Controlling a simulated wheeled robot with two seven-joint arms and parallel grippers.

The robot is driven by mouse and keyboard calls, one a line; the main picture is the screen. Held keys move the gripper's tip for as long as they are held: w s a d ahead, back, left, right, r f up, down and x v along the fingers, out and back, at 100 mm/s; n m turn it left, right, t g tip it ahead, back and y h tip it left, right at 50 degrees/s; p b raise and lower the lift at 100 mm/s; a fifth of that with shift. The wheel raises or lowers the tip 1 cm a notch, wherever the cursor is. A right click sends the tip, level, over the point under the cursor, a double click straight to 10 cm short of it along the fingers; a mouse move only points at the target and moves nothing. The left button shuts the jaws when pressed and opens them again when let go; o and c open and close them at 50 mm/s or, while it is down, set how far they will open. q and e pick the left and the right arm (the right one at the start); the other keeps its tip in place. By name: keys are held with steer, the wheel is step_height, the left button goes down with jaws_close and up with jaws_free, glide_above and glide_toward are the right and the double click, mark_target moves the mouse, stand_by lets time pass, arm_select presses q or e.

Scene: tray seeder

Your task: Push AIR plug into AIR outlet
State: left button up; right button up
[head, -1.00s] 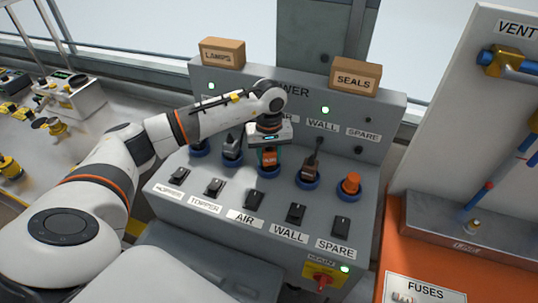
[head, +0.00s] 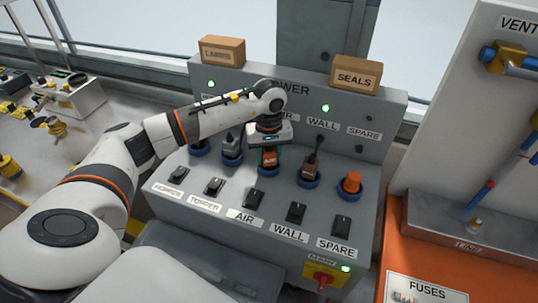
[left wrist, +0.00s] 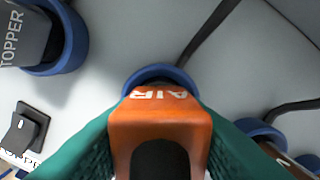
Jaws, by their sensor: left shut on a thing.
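The AIR plug is an orange block (head: 269,158) with white AIR lettering. My left gripper (head: 269,154) is shut on it from above, with a green finger pad on each side. In the left wrist view the AIR plug (left wrist: 160,120) fills the lower middle between the green pads. The AIR outlet is a blue ring (head: 268,171) directly below the plug; it also shows in the left wrist view (left wrist: 158,74) behind the plug. Whether the plug is fully seated is hidden by the plug itself. My right gripper is not in view.
A grey plug (head: 232,146) in the TOPPER outlet stands left of my gripper. A brown plug (head: 311,165) in the WALL outlet and an orange cap (head: 351,183) on the SPARE outlet stand right. The AIR switch (head: 254,200) is in front. Boxes (head: 356,75) sit on the panel top.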

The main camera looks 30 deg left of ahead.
arm_select(q)
steer(key=shift+f, duration=0.15)
steer(key=o, duration=1.1)
steer(key=shift+o, duration=0.2)
step_height(320, 180, up, 12)
steer(key=shift+r+b, duration=0.1)
steer(key=shift+b, duration=0.9)
